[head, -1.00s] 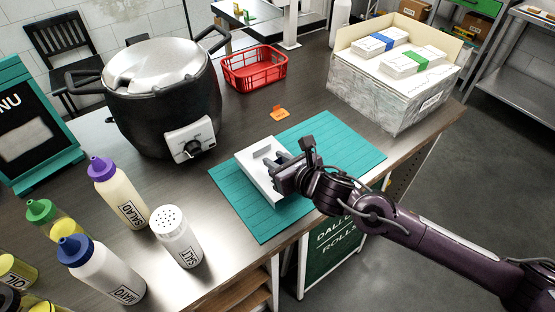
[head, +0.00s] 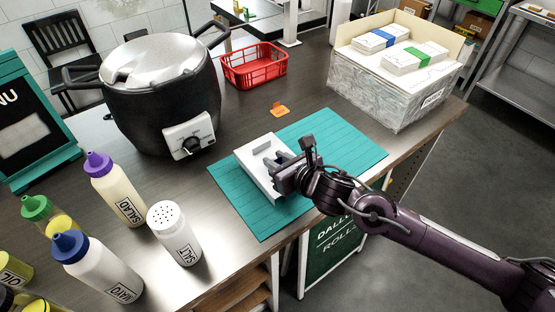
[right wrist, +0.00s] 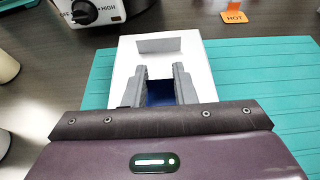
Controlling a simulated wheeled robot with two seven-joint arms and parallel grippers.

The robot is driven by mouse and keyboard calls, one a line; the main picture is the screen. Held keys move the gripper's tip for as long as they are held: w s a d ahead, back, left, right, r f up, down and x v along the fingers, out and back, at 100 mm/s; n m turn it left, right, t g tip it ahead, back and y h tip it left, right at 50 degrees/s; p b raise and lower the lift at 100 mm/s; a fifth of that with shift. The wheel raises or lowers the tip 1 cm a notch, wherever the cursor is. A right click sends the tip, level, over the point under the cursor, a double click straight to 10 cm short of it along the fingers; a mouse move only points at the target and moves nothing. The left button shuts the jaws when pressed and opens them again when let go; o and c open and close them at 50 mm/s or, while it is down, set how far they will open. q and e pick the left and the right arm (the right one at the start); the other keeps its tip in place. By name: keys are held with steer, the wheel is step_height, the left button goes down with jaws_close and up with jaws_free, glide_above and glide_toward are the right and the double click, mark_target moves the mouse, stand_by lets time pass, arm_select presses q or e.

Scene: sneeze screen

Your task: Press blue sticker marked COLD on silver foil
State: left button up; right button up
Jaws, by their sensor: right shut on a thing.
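My right gripper (head: 279,161) is low over a white block-shaped holder (head: 254,163) lying on a teal mat (head: 325,145). In the right wrist view its two grey fingers (right wrist: 160,82) reach into the holder (right wrist: 190,51), shut on a blue piece (right wrist: 160,96) between them. I take this to be the blue sticker; the word COLD cannot be read, as the fingers and wrist hide most of it. The silver foil (head: 372,95) wraps the sides of an open box at the back right, apart from the gripper. My left gripper is out of view.
An orange HOT sticker (right wrist: 234,16) is on the counter behind the mat. A black cooker (head: 160,105), a red basket (head: 254,68), a salt shaker (head: 174,233) and several sauce bottles stand to the left. Banded white stacks (head: 414,57) fill the box.

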steer(key=o, duration=1)
steer(key=shift+o, duration=0.2)
steer(key=shift+s, duration=0.1)
steer(key=shift+s+d+r, duration=0.1)
steer(key=shift+s+d, duration=0.1)
steer(key=shift+d, duration=0.05)
steer(key=b+v, duration=0.2)
steer(key=v, duration=0.4)
steer(key=shift+s+d, duration=0.1)
steer(key=shift+s+d+r, duration=0.1)
steer(key=shift+s+r, duration=0.15)
steer(key=shift+s, duration=0.05)
